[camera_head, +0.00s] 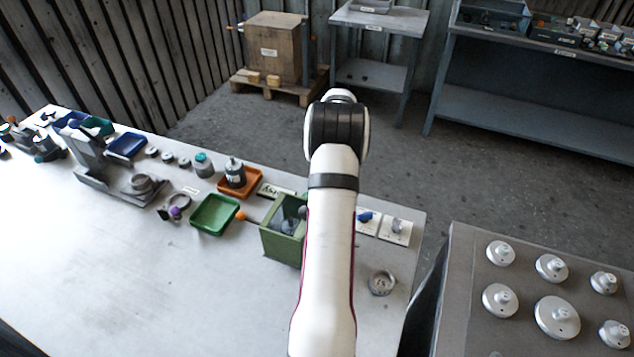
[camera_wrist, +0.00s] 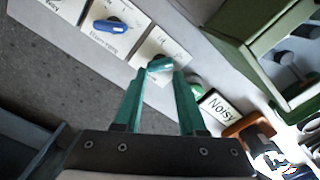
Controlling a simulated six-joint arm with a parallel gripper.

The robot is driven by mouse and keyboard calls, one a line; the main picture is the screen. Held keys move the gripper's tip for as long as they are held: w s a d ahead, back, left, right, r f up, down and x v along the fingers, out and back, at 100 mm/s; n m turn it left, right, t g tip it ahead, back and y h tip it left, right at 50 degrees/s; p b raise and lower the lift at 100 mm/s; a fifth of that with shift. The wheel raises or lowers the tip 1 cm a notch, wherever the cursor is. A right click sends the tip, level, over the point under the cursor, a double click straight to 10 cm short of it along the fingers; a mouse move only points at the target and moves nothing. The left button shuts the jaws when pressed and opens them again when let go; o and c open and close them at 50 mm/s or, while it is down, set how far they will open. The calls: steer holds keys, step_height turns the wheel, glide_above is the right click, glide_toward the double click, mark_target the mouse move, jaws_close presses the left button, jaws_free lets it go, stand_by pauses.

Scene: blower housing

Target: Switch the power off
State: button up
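In the wrist view, a white switch plate (camera_wrist: 160,48) carries a teal-and-grey rotary knob (camera_wrist: 160,65). My gripper (camera_wrist: 158,76) has its two green fingers apart, with the knob between or just beyond the tips; contact cannot be told. Beside it is a plate with a blue knob (camera_wrist: 110,27), its label too small to read surely. In the head view, the blue knob (camera_head: 365,217) and a grey knob (camera_head: 397,227) on white plates show right of my arm. My arm hides the gripper and the teal-and-grey knob there.
A green button (camera_wrist: 195,83) and a "Noisy" label (camera_wrist: 217,107) lie right of the fingers. A green open box (camera_head: 283,228) stands close left of my arm. A grey ring (camera_head: 381,283) lies on the table's right front.

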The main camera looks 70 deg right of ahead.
steer(key=shift+s+f, duration=0.1)
steer(key=shift+f, duration=0.4)
steer(key=shift+f+m, duration=0.4)
steer(key=shift+f, duration=0.55)
steer(key=m, duration=0.5)
steer(key=shift+a+f+m, duration=0.1)
steer(key=shift+m, duration=0.3)
steer(key=m, duration=0.5)
steer(key=shift+f, duration=0.1)
steer(key=shift+m, duration=1.1)
steer(key=shift+f, duration=0.55)
